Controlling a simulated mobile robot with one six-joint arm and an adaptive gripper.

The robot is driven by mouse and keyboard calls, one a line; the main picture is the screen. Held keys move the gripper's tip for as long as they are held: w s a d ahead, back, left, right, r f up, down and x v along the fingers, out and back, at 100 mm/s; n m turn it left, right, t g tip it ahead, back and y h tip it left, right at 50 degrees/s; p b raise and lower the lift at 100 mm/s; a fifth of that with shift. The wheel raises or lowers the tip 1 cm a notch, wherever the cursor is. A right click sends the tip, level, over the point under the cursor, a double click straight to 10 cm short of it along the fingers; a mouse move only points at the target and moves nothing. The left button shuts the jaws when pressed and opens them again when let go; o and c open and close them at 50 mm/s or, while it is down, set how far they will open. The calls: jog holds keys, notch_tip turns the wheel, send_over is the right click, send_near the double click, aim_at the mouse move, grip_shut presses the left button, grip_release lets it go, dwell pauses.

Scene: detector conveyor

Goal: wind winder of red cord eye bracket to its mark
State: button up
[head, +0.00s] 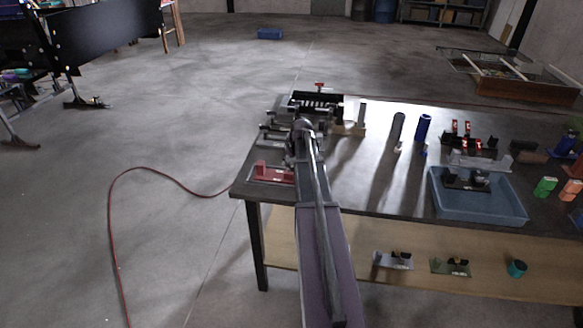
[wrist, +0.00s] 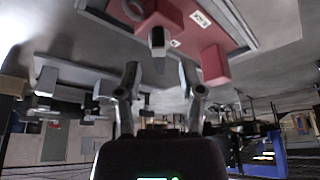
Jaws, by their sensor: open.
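The red cord eye bracket (head: 273,172) sits on the near left corner of the dark table, just left of my arm. In the wrist view its red base (wrist: 240,28) hangs in from the top, with red blocks and small white labels. A dark piece with a grey tip (wrist: 157,38), possibly the winder, projects from it toward the gap between my fingers. My gripper (wrist: 164,85) is open, with its two fingers apart and nothing clearly between them. In the head view my gripper (head: 299,135) is over the table's left end, partly hidden by my arm. I cannot make out the mark.
A black slotted fixture (head: 316,105) stands behind my gripper. A blue tray (head: 478,213) holding a device is at the right, with cylinders and small brackets around it. A lower wooden shelf (head: 480,284) carries several small parts. A red hose (head: 113,215) lies on the floor left.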

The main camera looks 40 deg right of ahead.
jog(key=shift+b+x, duration=0.55)
jog(key=shift+x, duration=0.3)
grip_shut()
